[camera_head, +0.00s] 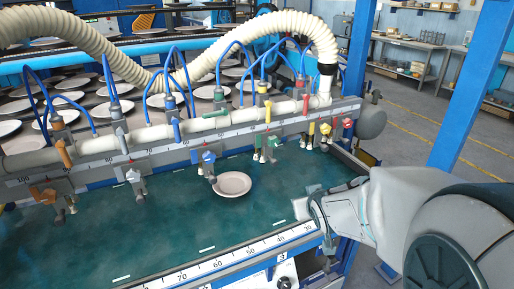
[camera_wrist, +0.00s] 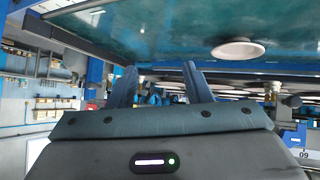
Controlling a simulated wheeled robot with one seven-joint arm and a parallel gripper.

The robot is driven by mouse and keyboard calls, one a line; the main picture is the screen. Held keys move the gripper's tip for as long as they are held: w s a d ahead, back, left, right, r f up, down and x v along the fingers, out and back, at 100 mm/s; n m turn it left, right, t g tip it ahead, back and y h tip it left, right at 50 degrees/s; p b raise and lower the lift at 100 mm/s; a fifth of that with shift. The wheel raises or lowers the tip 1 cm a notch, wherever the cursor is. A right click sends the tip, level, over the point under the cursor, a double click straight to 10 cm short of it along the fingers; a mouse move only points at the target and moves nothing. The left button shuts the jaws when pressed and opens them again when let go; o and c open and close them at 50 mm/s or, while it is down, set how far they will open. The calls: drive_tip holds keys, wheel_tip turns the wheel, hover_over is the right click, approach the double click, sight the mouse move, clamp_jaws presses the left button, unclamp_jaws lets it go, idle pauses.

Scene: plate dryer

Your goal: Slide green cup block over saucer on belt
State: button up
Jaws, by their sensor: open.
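A white round saucer (camera_head: 232,184) lies on the teal belt (camera_head: 130,240); it also shows in the wrist view (camera_wrist: 238,48). The green cup block (camera_head: 270,145) hangs on the ruled rail (camera_head: 190,148), to the right of and behind the saucer in the head view. A blue-handled cup block (camera_head: 208,162) hangs just left of the saucer. My gripper (camera_head: 318,215) is at the belt's right edge, apart from the green block. In the wrist view my gripper (camera_wrist: 158,80) has its two fingers apart with nothing between them.
A yellow-handled block (camera_head: 325,129) and a red-handled block (camera_head: 347,123) hang farther right on the rail. Blue hoses and a thick cream hose (camera_head: 110,60) run above. A ruler edge (camera_head: 235,258) borders the belt's front. A blue post (camera_head: 472,85) stands at right.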

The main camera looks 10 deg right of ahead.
sight(276, 164)
drive_tip(key=w+a+n+t+y, duration=0.1)
drive_tip(key=w+a+t+y, duration=0.1)
drive_tip(key=w, duration=0.4)
drive_tip(key=w+a+t+y, duration=0.2)
drive_tip(key=w, duration=0.4)
drive_tip(key=w+a+n+t+y, duration=0.1)
drive_tip(key=w+a+t+y, duration=0.1)
drive_tip(key=w, duration=0.5)
drive_tip(key=shift+f+n+t+y, duration=0.1)
drive_tip(key=shift+n+t+y, duration=0.2)
drive_tip(key=shift+t+y, duration=0.15)
